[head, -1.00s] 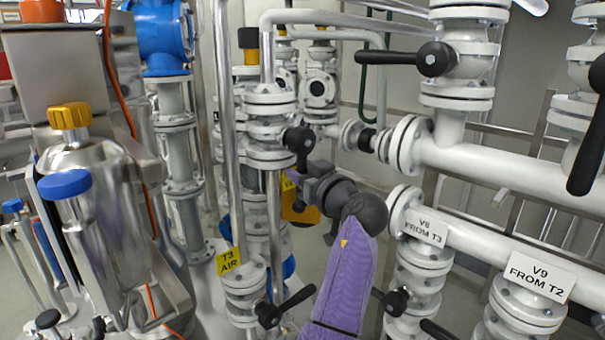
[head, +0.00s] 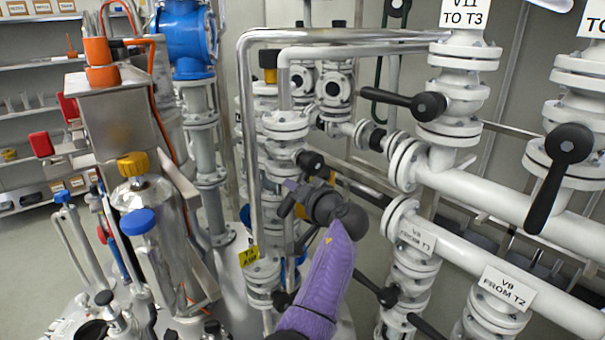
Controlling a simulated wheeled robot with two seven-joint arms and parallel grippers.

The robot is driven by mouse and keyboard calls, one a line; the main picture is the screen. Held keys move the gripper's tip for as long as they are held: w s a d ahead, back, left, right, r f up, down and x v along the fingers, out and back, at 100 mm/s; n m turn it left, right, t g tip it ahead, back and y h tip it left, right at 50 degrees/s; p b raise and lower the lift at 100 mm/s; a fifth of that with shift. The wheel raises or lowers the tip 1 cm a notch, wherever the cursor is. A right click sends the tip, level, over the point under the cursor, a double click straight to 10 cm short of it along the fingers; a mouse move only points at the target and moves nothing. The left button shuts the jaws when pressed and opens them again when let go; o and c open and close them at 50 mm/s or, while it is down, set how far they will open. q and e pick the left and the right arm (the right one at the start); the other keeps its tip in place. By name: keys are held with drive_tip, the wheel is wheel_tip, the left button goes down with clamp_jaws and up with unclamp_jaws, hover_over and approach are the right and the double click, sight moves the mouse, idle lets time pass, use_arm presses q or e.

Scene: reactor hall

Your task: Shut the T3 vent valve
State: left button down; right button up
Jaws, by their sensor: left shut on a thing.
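A vertical white flanged pipe stack (head: 284,125) stands in the middle of the head view, with a black valve hub (head: 310,162) on it. My left gripper (head: 291,192), on the purple arm, is at this stack just below the hub. It is shut on what appears to be the black handle of this valve; the jaws and wrist hide most of the handle. No vent label is readable there. A yellow tag (head: 249,256), the T3 AIR one, is on a lower pipe to the left. My right gripper is not in view.
White pipes labelled V9 FROM T2 (head: 508,288) and FROM T3 (head: 417,237) run close on the right. Black lever handles (head: 428,106) stick out there. Shelves (head: 35,100) are behind.

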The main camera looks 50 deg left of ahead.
sight(290, 192)
use_arm(q)
drive_tip(key=r+m+p, duration=0.1)
drive_tip(key=p, duration=0.1)
drive_tip(key=s+r+m+g+p, duration=0.1)
drive_tip(key=m+p, duration=0.1)
drive_tip(key=r+m+p, duration=0.1)
drive_tip(key=p, duration=0.1)
drive_tip(key=shift+s+a+r+p, duration=0.2)
drive_tip(key=shift+s+r+p, duration=0.1)
drive_tip(key=shift+r+p, duration=0.1)
drive_tip(key=shift+s+r+m+g+p, duration=0.15)
drive_tip(key=shift+r+m+g+p, duration=0.4)
drive_tip(key=shift+m+p, duration=0.6)
drive_tip(key=shift+r+m+p, duration=0.2)
drive_tip(key=shift+m+p, duration=0.15)
drive_tip(key=shift+m, duration=0.1)
drive_tip(key=c, duration=0.6)
unclamp_jaws()
drive_tip(key=shift+o, duration=0.8)
drive_tip(key=shift+f, duration=0.2)
drive_tip(key=shift+d, duration=0.1)
